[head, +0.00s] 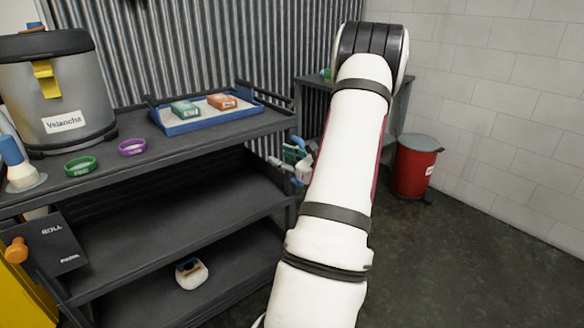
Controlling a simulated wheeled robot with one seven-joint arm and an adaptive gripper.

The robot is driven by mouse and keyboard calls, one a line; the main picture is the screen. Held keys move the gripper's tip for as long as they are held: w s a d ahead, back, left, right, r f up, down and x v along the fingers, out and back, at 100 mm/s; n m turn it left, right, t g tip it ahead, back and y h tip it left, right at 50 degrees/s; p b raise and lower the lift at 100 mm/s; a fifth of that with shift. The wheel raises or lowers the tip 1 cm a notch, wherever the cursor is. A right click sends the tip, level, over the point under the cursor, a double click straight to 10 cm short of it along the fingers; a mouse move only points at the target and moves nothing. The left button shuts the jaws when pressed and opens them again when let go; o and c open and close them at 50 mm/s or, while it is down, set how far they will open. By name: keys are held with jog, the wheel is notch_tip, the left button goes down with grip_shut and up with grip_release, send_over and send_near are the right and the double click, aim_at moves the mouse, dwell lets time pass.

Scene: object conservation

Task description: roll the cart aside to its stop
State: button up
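The cart is a black shelved trolley (215,148) filling the left half of the head view. A dark panel (62,250) reading "ROLL" is at its near left end, with an orange knob (16,250) beside it. My white arm rises through the middle of the view and bends at the top.
On the cart top are a grey canister (58,90), a blue tray (190,126) with two small boxes, a green ring (80,167) and a purple ring (132,147). A white item (191,273) sits on the bottom shelf. A red bin (416,168) stands behind; floor at right is clear.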

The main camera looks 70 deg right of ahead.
jog(key=s+d+f+m+g+h+b, duration=0.25)
jog(key=s+d+f+m+h, duration=0.25)
jog(key=s+d+f, duration=0.4)
jog(key=r+b+x, duration=0.1)
jog(key=b+x, duration=0.1)
jog(key=x, duration=0.9)
jog(key=shift+w+r, duration=0.25)
jog(key=shift+w, duration=0.05)
grip_shut()
